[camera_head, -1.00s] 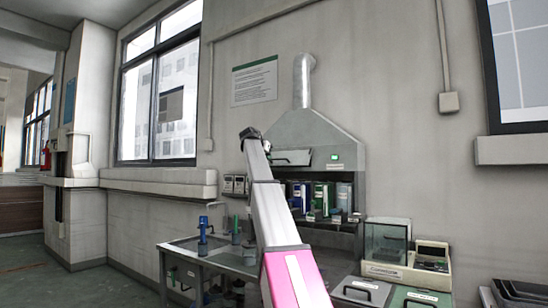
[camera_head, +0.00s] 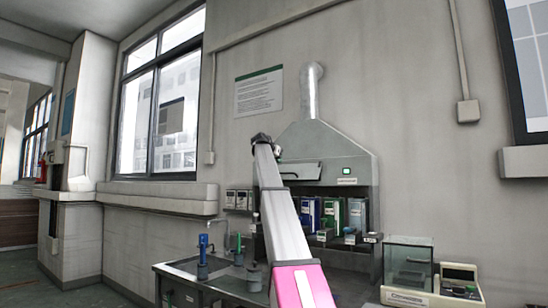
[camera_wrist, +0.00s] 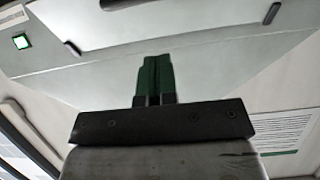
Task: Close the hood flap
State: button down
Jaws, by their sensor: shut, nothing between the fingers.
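The hood flap (camera_head: 301,171) is a grey panel with a dark handle on the front of the grey fume hood (camera_head: 330,145). It looks tilted outward from the hood, and my arm hides its left part. In the wrist view the pale flap (camera_wrist: 190,22) spans the top, with a dark handle at the top edge. My gripper (camera_wrist: 156,78) shows two dark green fingers pressed together with nothing between them. They point toward the flap; I cannot tell whether they touch it. In the head view my gripper (camera_head: 262,139) is at the hood's left side, its fingertips not clear.
A green-lit indicator (camera_head: 346,171) is on the hood to the right of the flap. Coloured binders (camera_head: 330,213) stand below the hood. A glass case (camera_head: 408,266) stands on the right of the bench. A notice (camera_head: 259,92) hangs on the wall to the left.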

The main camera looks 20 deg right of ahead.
aim_at(287, 179)
jog(key=w+d+f, duration=0.2)
jog(key=d+f, duration=0.1)
jog(key=f, duration=0.1)
jog(key=shift+w+f, duration=0.2)
jog(key=shift+f, duration=0.2)
jog(key=shift+w+d+f+t+h, duration=0.25)
jog(key=shift+f+t+h, duration=0.2)
jog(key=shift+f+h, duration=0.15)
jog(key=shift+w+d+f+t+h, duration=0.1)
jog(key=shift+d+f+t+h, duration=0.15)
jog(key=shift+f+t+h, duration=0.3)
jog(key=shift+w+d+f+t+h, duration=0.25)
jog(key=shift+f+h, duration=0.2)
jog(key=shift+f, duration=0.3)
jog(key=shift+w+d+f, duration=0.55)
jog(key=shift+d+f, duration=0.15)
jog(key=shift+f, duration=0.1)
